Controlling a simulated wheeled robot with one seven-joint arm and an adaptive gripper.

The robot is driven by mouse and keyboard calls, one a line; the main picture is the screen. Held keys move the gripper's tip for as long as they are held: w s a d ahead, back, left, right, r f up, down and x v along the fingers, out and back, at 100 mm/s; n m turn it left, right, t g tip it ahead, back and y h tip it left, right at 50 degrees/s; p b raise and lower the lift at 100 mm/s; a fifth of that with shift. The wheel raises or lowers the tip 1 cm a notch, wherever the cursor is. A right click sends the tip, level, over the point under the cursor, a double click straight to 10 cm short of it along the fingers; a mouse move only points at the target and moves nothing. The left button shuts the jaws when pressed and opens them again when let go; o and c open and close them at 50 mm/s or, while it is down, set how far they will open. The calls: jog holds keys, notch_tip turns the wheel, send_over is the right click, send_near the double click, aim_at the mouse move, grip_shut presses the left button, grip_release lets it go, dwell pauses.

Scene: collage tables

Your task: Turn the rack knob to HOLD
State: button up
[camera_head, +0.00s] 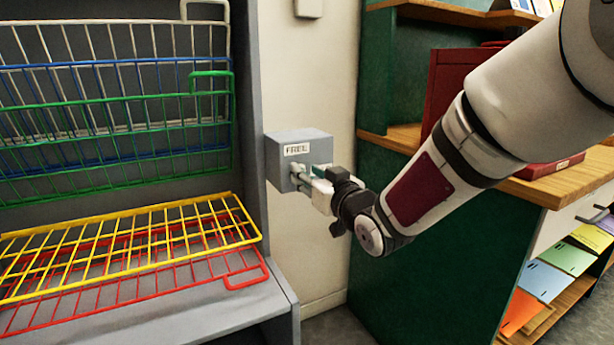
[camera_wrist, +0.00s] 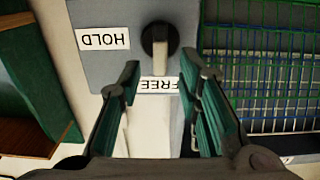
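The rack knob (camera_wrist: 160,42) shows in the wrist view as a dark round base with a pale lever on a grey box (camera_head: 290,135). The lever points toward the upside-down FREE label (camera_wrist: 160,85). The HOLD label (camera_wrist: 102,39) is to the left of the knob in that view. My gripper (camera_wrist: 158,82) is open, its green-padded fingers spread to either side of the lever's line and empty between. I cannot tell whether the tips overlap the lever in depth. In the head view my gripper (camera_head: 308,178) is at the box front and hides the knob.
A grey rack (camera_head: 272,310) with blue and green wire shelves standing up and yellow (camera_head: 130,240) and red (camera_head: 245,280) ones lying lower is left of the box. A green cabinet (camera_head: 420,290) with a wooden top and a dark red box (camera_head: 440,80) is on the right, under my arm.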

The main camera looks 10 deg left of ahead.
jog(key=shift+w+a, duration=0.4)
jog(key=shift+w, duration=0.2)
grip_shut()
jog(key=shift+d+m, duration=0.1)
jog(key=shift+m, duration=0.2)
jog(key=m+p, duration=0.1)
jog(key=m, duration=0.4)
jog(key=d+f+m+p, duration=0.1)
jog(key=m+p, duration=0.1)
jog(key=m, duration=0.4)
jog(key=w+f+m+p, duration=0.1)
jog(key=m, duration=0.5)
jog(key=shift+w+d, duration=0.1)
jog(key=shift+d, duration=0.2)
jog(key=shift+m, duration=0.3)
